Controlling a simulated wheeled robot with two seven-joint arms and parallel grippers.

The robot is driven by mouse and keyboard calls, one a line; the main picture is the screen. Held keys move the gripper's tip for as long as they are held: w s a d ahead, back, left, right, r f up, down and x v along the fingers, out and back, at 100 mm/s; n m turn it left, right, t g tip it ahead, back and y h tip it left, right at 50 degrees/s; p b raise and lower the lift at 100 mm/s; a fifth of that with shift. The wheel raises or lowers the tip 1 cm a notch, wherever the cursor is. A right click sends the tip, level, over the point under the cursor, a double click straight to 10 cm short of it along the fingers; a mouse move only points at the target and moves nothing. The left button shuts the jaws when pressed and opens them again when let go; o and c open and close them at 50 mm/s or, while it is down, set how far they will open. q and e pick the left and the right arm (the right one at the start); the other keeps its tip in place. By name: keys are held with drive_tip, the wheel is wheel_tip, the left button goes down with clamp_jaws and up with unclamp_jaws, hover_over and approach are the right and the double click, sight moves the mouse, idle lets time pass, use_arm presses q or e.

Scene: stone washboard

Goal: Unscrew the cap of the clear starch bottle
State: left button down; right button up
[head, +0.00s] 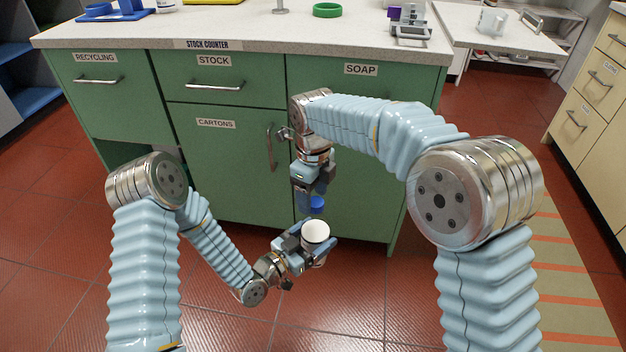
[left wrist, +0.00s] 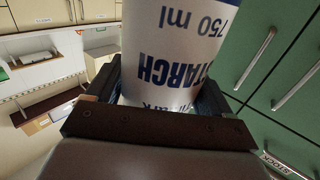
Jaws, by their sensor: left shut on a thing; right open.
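The starch bottle (head: 316,233) is white with dark blue lettering. My left gripper (head: 301,247) is shut on its body and holds it in the air in front of the green counter. In the left wrist view the bottle (left wrist: 175,45) fills the middle between the fingers, its lettering upside down. The blue cap (head: 317,205) shows just above the bottle's pale rounded face in the head view. I cannot tell whether they touch. My right gripper (head: 313,192) is open and points down, its fingertips close above or around the cap. Its exact contact is hidden.
The green stock counter (head: 235,165) with drawers and handles stands close behind both grippers. On its top are a green ring (head: 327,10) and a metal stand (head: 410,30). A side table (head: 500,35) with a mug adjoins at the right. The red tiled floor is clear below.

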drive_tip(key=shift+f, duration=0.3)
